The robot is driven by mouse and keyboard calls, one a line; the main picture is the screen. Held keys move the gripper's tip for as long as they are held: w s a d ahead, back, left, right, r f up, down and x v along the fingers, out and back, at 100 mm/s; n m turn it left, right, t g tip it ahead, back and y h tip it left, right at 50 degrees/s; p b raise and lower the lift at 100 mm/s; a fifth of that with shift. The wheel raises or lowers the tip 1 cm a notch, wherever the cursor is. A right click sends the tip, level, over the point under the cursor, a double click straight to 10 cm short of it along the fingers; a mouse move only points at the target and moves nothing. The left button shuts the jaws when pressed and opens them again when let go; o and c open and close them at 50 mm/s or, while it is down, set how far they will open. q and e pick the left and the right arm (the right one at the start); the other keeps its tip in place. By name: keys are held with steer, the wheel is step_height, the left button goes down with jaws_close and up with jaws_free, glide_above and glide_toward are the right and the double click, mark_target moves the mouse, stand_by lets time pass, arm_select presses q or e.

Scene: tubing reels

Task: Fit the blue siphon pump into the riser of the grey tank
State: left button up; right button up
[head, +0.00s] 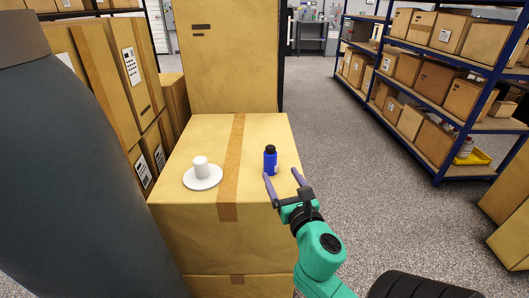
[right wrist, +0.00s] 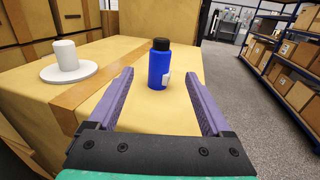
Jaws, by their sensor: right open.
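A blue bottle with a black cap (head: 270,162) stands upright on a large cardboard box (head: 190,143), right of its tape strip. In the right wrist view the blue bottle (right wrist: 159,68) has a white label and stands ahead, between the lines of my fingers. My right gripper (head: 281,174) is open and empty, its purple fingers at the near side of the bottle. A white disc with an upright white cylinder (head: 202,182) sits left of the tape; it also shows in the right wrist view (right wrist: 69,73). I see no siphon pump or grey tank. My left gripper is out of view.
A tall carton (head: 229,60) stands behind the box top. Stacked cartons (head: 105,75) line the left. Blue shelving (head: 440,85) with several boxes stands at the right, beyond open grey floor (head: 345,140). The box top between disc and bottle is clear.

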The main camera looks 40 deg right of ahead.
mark_target(272, 155)
steer(key=x, duration=0.2)
steer(key=r+p+x, duration=0.1)
steer(key=x, duration=1)
steer(key=shift+w+d+f, duration=0.1)
steer(key=shift+w+f, duration=0.15)
steer(key=shift+f, duration=0.1)
steer(key=shift+s+r, duration=0.1)
steer(key=c, duration=0.3)
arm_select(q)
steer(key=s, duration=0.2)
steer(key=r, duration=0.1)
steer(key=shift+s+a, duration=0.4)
arm_select(e)
jaws_close()
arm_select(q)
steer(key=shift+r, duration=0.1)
